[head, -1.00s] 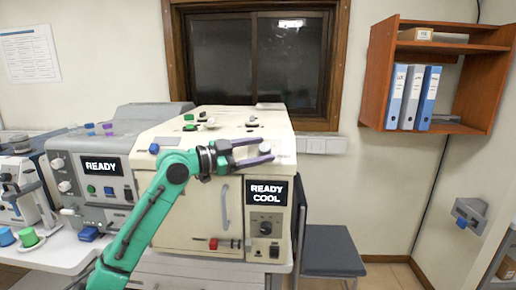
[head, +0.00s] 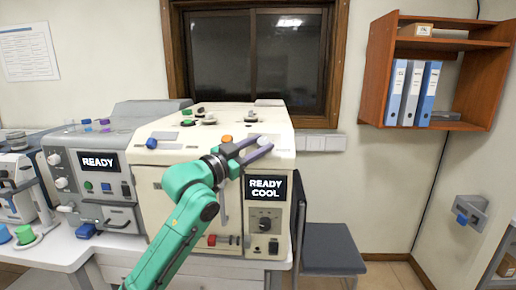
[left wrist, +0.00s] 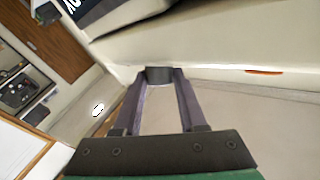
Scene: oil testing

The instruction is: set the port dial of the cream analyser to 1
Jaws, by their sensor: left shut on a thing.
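The cream analyser (head: 165,203) stands in the middle of the head view, with a READY COOL display (head: 265,188) on its front. My left gripper (head: 263,146) is at the upper right of its front, its fingers slanting up and right. In the left wrist view, my left gripper (left wrist: 159,76) is shut on a dark round knob (left wrist: 159,72), one finger on each side. Its pointer setting is not readable. Another dial (head: 264,223) sits below the display. My right gripper is not in view.
A grey analyser (head: 95,188) with a READY display stands to the left. Several coloured knobs sit on the cream analyser's top, including an orange one (head: 226,139). A dark chair (head: 332,248) stands to the right, below an open wooden shelf (head: 376,75).

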